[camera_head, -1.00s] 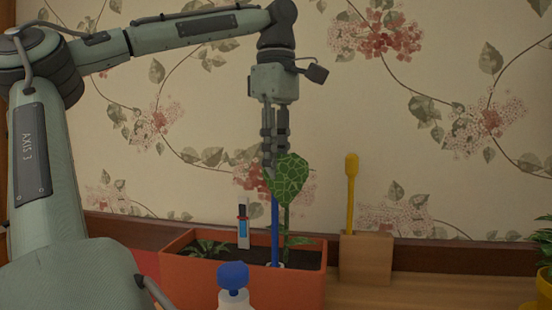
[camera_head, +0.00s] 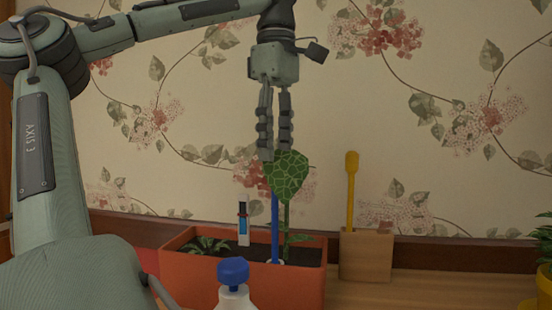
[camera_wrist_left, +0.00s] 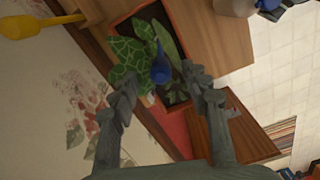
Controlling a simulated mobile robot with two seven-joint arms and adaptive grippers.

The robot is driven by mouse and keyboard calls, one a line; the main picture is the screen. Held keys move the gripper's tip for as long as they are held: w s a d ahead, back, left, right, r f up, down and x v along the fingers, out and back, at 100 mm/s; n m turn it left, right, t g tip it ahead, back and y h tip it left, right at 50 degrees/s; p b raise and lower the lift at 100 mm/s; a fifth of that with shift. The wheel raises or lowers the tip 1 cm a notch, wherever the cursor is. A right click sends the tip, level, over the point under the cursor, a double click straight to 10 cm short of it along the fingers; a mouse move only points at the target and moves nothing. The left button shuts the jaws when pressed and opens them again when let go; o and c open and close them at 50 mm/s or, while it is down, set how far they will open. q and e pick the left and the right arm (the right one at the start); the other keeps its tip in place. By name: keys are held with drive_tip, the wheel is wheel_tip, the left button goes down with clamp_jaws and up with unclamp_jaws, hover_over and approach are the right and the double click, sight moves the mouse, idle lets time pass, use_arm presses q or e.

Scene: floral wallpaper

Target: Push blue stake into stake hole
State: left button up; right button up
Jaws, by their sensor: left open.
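The blue stake (camera_head: 275,228) stands upright in the orange planter (camera_head: 240,285), its foot at a small pale ring (camera_head: 276,262) in the soil. A large patterned green leaf (camera_head: 289,176) hides part of the stake. My left gripper (camera_head: 275,156) points down just above the leaf, open and empty. In the left wrist view, the stake's blue top (camera_wrist_left: 160,70) shows between and beyond the spread fingertips (camera_wrist_left: 160,82), beside the leaf (camera_wrist_left: 130,54). My right gripper is not in view.
A white and blue marker-like tool (camera_head: 243,222) stands in the planter's back. A bottle with a blue cap (camera_head: 233,270) stands in front. A wooden block (camera_head: 366,256) holding a yellow tool (camera_head: 351,190) is to the right. A yellow pot (camera_head: 545,290) stands at the far right.

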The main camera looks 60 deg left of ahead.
use_arm(q)
drive_tip(key=shift+r, duration=2.2)
